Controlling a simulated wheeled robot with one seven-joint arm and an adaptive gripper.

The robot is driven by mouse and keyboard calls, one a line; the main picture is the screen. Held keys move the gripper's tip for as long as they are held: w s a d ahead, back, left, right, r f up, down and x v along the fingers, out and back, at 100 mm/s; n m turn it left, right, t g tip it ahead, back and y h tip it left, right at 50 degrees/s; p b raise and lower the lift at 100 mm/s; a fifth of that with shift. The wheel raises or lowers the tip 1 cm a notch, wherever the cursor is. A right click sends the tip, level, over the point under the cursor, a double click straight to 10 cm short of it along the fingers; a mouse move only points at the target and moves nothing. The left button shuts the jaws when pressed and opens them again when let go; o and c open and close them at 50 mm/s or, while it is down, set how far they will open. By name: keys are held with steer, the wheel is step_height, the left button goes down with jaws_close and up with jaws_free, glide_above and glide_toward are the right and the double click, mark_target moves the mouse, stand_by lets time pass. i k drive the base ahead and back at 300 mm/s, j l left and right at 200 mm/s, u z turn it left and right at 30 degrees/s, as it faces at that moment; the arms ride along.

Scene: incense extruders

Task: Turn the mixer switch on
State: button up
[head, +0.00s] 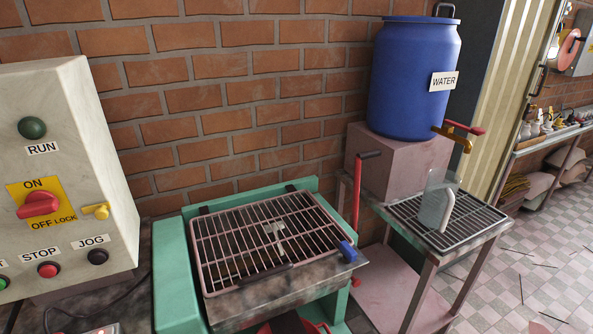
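A pale control box (70,115) stands at the left. It carries a red rotary switch (39,205) on a yellow plate (27,191) marked ON above and OFF LOCK below. The red knob lies roughly sideways, so I cannot tell its setting for sure. A small yellow tab (96,211) sticks out right of the plate. A green teal-framed machine (176,280) with a closed wire grille lid (268,235) stands right of the box, likely the mixer. My gripper is not in view.
The box also has a green RUN lamp (32,128), a red STOP button (48,270) and a black JOG button (97,256). A blue water barrel (412,75) with a tap stands on a pink block (395,160). A clear jug (436,205) stands on a rack (470,228).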

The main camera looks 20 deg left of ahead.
mark_target(37, 203)
steer(key=u, duration=2.1)
steer(key=j+u, duration=0.2)
steer(key=j, duration=0.15)
steer(key=i+j+u, duration=0.2)
steer(key=j+u, duration=0.2)
steer(key=j, duration=0.25)
